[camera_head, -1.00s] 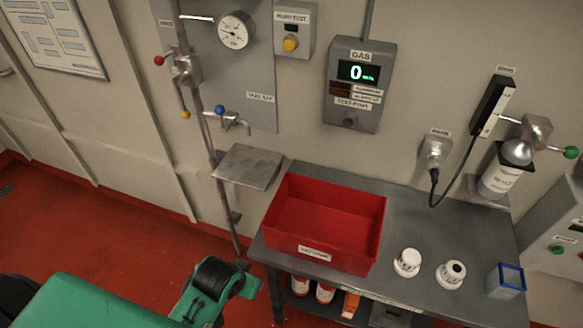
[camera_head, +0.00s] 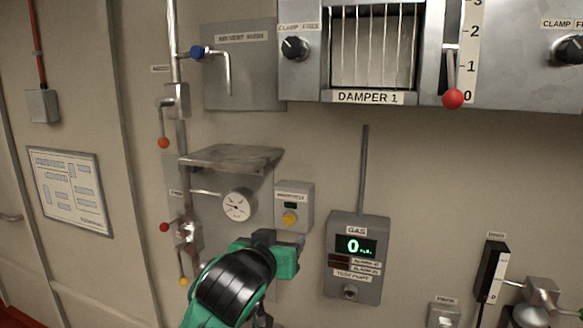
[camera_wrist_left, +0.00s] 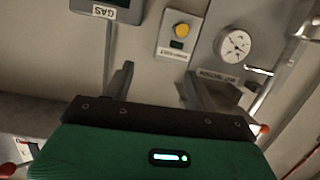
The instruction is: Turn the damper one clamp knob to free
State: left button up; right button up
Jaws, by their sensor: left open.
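The damper one clamp knob (camera_head: 295,47) is a round black knob with a white mark, at the top middle of the head view. Its label (camera_head: 299,27) reads CLAMP and FREE, and I cannot tell clearly which side the mark points to. It sits left of the slatted DAMPER 1 window (camera_head: 371,48). My left gripper (camera_head: 282,246) is well below the knob, in front of the wall near the yellow-button box. In the left wrist view its two fingers (camera_wrist_left: 158,84) stand apart with nothing between them. My right gripper is not in view.
A red-balled lever (camera_head: 453,98) stands at 0 on the damper scale. A second clamp knob (camera_head: 568,49) is at the far right. A metal shelf (camera_head: 231,157), dial gauge (camera_head: 238,205), blue-knobbed valve (camera_head: 198,52) and gas panel (camera_head: 357,258) surround the arm.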

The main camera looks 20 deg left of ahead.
pick_arm(q)
notch_tip(320, 180, up, 17)
jog(key=n+t, duration=0.1)
jog(key=t, duration=0.3)
jog(key=n+t+y, duration=0.1)
jog(key=t, duration=0.2)
send_near(291, 48)
jog(key=p+x, duration=0.7)
jog(key=x, duration=0.2)
jog(key=shift+r+p, duration=0.25)
jog(key=shift+p, duration=0.15)
jog(key=shift+w+r, duration=0.1)
jog(key=shift+w, duration=0.5)
jog(key=shift+c, duration=0.3)
jog(key=c, duration=0.9)
